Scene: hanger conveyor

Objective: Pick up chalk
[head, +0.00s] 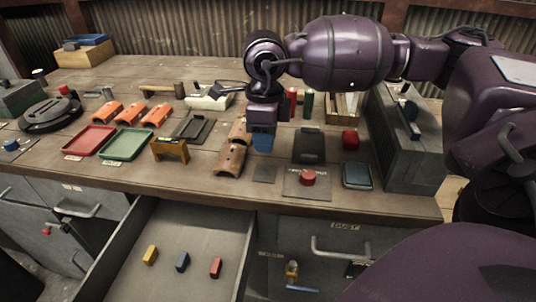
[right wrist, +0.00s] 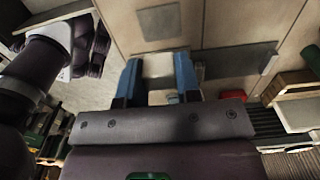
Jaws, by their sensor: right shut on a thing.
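My right gripper (head: 263,142) points down over the workbench, beside the brown curved pieces. Its blue fingertips also show in the right wrist view (right wrist: 158,75). They are shut on a pale, whitish block (right wrist: 158,66), which looks like the chalk. In the head view the fingers and wrist hide this block. I cannot tell how far it is above the bench top. My left gripper is not in view.
The wooden bench (head: 120,178) holds a red tray (head: 90,141), a green tray (head: 125,144), brown curved pieces (head: 231,160) and a red button (head: 308,177). An open drawer (head: 190,226) below holds yellow, blue and red blocks. A grey metal box (head: 405,150) stands at right.

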